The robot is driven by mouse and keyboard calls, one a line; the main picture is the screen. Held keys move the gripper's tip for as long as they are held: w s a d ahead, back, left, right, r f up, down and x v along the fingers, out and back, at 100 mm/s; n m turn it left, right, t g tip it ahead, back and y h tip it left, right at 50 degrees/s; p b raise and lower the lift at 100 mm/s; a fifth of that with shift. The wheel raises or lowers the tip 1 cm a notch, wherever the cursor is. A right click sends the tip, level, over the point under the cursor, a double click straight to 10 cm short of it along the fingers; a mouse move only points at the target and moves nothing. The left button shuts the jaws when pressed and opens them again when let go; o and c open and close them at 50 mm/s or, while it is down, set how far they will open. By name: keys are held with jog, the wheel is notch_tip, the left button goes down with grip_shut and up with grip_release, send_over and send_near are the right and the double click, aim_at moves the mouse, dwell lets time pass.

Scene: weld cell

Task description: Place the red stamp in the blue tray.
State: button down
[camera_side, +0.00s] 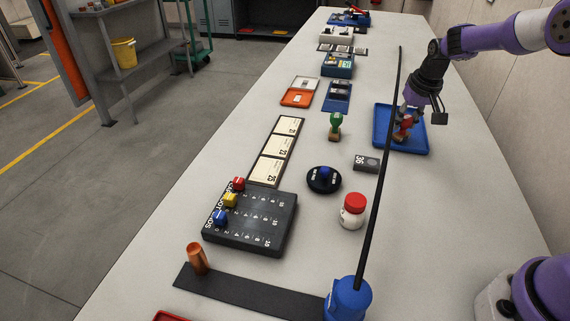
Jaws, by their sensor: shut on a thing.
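The blue tray (417,146) lies flat on the table at right of centre, below my arm. My gripper points down and is shut on the stamp. The stamp looks upright; I cannot tell whether its base touches the tray floor. A thin black rod partly crosses the view at the tray's left edge.
The black rod (380,170) rises from a blue base (348,299). A green-handled stamp (335,126) stands left of the tray. Table right of the tray is clear.

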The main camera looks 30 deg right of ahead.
jog(key=shift+f, duration=0.2)
jog(key=c, duration=0.6)
grip_release()
jog(key=s+a+r+n, duration=0.1)
jog(key=s+a+r, duration=0.2)
jog(key=r, duration=0.5)
jog(key=s+a+r, duration=0.3)
jog(key=r, duration=0.4)
jog(key=shift+s+a+f+n+t+y, duration=0.25)
jog(key=shift+s+a+n+t, duration=0.3)
jog(key=shift+s+a, duration=1.7)
jog(key=shift+s+a+f+n+t+y, duration=0.25)
jog(key=shift+s+a+n, duration=0.4)
jog(key=shift+s+a, duration=1.6)
jog(key=shift+s+a+f+n+t+y, duration=0.2)
jog(key=shift+s+a+n+t, duration=0.35)
jog(key=shift+s+a, duration=1.7)
